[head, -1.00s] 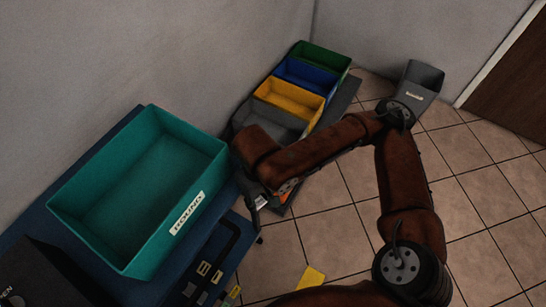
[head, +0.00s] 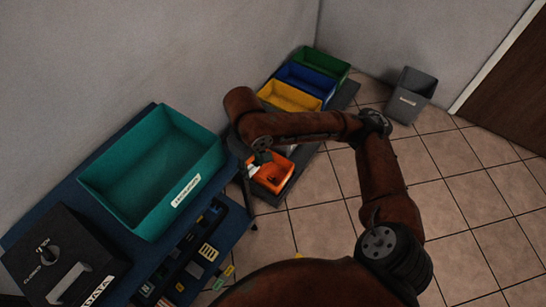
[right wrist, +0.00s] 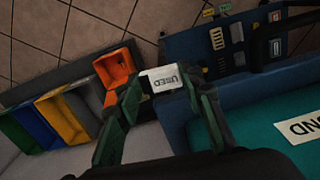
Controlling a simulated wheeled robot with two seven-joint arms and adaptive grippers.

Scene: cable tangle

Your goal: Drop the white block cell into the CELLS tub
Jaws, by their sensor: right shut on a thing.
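My right gripper (right wrist: 165,100) is shut on a white block (right wrist: 162,80) whose face reads "USED" upside down in the right wrist view. In the head view this gripper (head: 261,158) is mostly hidden beneath my arm, by the near end of a row of tubs. An orange tub (head: 272,179) lies just below it there, and in the right wrist view the orange tub (right wrist: 126,62) is just left of the block. No CELLS label is readable on any tub. My left gripper is out of view.
Yellow (head: 279,105), blue (head: 303,88) and green (head: 333,75) tubs continue the row. A teal bin (head: 135,215) and a black box (head: 60,250) stand on the blue table, beside a dark holder (head: 190,265) of small items. A grey waste bin (head: 412,95) stands on the floor.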

